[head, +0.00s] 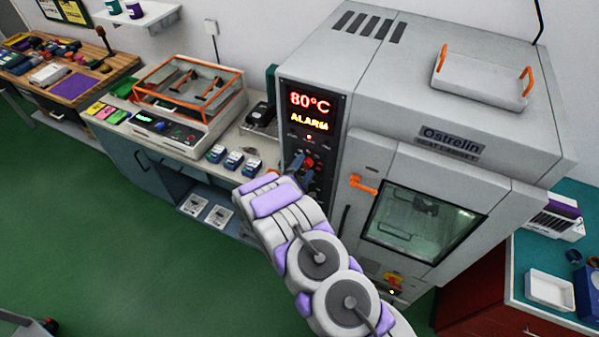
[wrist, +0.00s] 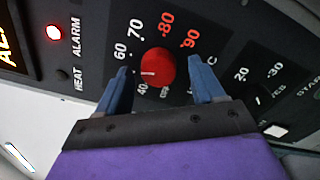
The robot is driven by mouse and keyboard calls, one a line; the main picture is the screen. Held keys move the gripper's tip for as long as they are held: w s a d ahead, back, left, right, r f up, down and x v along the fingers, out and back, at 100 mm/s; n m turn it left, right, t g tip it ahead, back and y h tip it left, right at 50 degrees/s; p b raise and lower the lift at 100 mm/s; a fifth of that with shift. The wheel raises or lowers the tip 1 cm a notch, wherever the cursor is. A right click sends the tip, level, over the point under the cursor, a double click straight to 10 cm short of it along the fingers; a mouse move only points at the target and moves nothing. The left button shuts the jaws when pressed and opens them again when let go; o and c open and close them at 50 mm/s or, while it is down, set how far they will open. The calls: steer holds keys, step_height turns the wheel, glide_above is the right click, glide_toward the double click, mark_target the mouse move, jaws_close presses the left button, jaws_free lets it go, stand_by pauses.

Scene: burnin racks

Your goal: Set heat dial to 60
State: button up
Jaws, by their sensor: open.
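The heat dial is a round red knob (wrist: 158,66) on the black control panel (head: 312,110). Printed numbers from 40 to 90 surround it. A short white mark on the knob's face points left, below the 60 (wrist: 120,50) and toward the left finger, which hides part of the scale. My gripper (wrist: 159,72) is open, its two blue fingers on either side of the knob; I cannot tell whether they touch it. In the head view my gripper (head: 300,164) is at the panel. The display (head: 310,110) reads 80°C and ALARM.
A red light (wrist: 54,32) glows beside ALARM. A second knob (wrist: 256,103) is to the right. The oven door (head: 420,215) with its orange handle is right of the panel.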

steer(key=b+v, duration=0.2)
steer(key=v, duration=1.5)
steer(key=shift+s+a, duration=0.15)
steer(key=shift+a, duration=0.05)
steer(key=shift+f, duration=0.1)
steer(key=w+d+m+b, duration=0.2)
steer(key=w+m+b, duration=0.3)
steer(key=m, duration=0.3)
steer(key=w+d+m+b, duration=0.2)
steer(key=w+m+b, duration=0.4)
steer(key=m+b, duration=0.1)
steer(key=w+d+m+b, duration=0.2)
steer(key=w+m+b, duration=0.3)
steer(key=m, duration=0.4)
steer(key=shift+w+d+b, duration=0.1)
steer(key=shift+w+b, duration=0.15)
steer(key=shift+b, duration=0.6)
